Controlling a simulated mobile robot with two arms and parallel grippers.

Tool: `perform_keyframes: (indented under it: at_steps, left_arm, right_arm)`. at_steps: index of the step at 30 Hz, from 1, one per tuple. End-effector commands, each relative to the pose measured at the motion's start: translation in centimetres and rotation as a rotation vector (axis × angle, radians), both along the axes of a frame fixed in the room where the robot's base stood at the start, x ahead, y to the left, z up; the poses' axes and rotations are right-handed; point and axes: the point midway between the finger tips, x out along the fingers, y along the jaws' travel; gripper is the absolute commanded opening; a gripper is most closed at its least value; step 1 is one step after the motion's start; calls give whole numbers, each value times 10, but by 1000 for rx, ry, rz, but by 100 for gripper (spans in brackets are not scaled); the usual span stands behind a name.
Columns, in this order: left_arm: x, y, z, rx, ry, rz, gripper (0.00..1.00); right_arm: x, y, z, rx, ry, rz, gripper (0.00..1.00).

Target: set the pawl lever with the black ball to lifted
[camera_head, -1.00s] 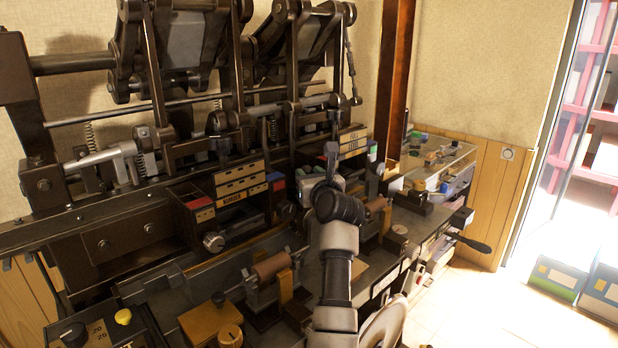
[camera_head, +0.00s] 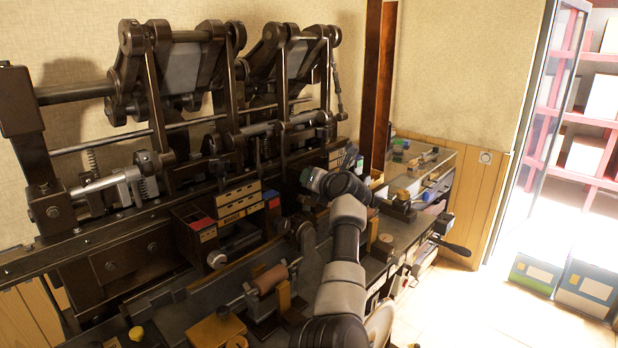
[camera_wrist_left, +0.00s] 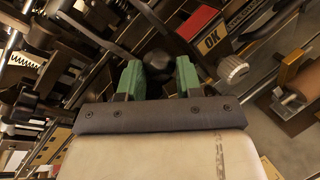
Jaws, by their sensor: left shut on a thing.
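The black ball (camera_wrist_left: 158,64) of a lever shows in the left wrist view, between the two green fingers of my left gripper (camera_wrist_left: 159,78). The fingers are shut on it from both sides. A dark rod-like part runs near the ball, but I cannot make out the whole lever or its angle. In the head view my left gripper (camera_head: 314,180) is at the right-hand part of the machine, partly behind my own wrist. The ball and lever cannot be made out there. My right gripper is not in view.
A brown roller (camera_head: 270,278) stands on the front bench. Dark machine frames (camera_head: 150,80) rise behind. A lever with a dark handle (camera_head: 452,246) sticks out at right.

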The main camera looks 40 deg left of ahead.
Motion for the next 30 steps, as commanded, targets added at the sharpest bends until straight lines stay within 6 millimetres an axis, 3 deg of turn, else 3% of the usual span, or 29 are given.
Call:
perform_keyframes:
  at_steps: [12,28,29,30]
  left_arm:
    - [15,2,5,20,182,5,0]
    - [17,2,7,27,204,4,0]
    - [17,2,7,27,203,4,38]
    - [17,2,7,27,203,4,44]
  right_arm:
    - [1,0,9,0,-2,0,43]
    - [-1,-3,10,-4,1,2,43]
    - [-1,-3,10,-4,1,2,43]
    - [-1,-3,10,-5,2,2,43]
